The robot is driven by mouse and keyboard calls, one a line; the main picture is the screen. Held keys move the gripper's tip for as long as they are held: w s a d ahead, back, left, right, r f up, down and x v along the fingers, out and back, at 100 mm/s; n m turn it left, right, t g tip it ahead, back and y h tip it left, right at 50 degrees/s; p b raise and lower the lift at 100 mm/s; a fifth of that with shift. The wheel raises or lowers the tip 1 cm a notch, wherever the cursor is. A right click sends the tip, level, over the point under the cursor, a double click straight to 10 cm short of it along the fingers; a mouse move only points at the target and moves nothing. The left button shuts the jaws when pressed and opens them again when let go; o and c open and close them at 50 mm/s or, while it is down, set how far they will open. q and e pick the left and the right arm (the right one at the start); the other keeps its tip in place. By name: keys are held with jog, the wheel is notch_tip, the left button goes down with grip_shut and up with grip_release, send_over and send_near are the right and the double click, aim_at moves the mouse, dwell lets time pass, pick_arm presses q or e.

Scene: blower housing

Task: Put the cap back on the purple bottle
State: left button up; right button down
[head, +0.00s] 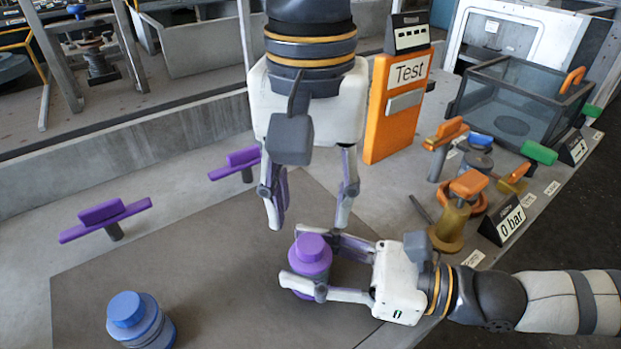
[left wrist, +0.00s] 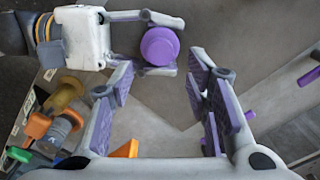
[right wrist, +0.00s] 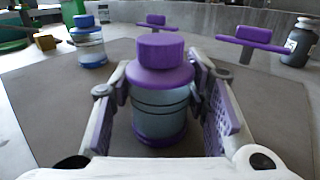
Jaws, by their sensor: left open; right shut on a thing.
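The purple bottle (head: 311,262) stands upright on the grey mat, between the fingers of my right gripper (head: 294,256). In the right wrist view its body (right wrist: 160,112) is clear grey with a purple shoulder and base. A ribbed purple cap (right wrist: 161,48) sits upright on top of the bottle; I cannot tell how tightly it is seated. The cap also shows in the head view (head: 311,247). My right gripper is shut on the bottle's body. My left gripper (head: 309,222) is open and empty, pointing down above and behind the bottle, apart from the cap.
A blue-capped bottle (head: 140,322) stands at the front left of the mat (head: 200,262). Two purple handles (head: 105,221) (head: 236,164) stand behind. An orange Test box (head: 397,105), a glass tank (head: 520,100), valves and a 0 bar sign (head: 502,221) crowd the right. The mat's middle left is clear.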

aim_at(310, 243)
pick_arm(q)
notch_tip(310, 243, down, 6)
jog(key=shift+r, duration=0.15)
grip_shut()
jog(key=shift+o, duration=0.3)
grip_release()
jog(key=shift+r, duration=2.3)
jog(key=shift+o, duration=0.3)
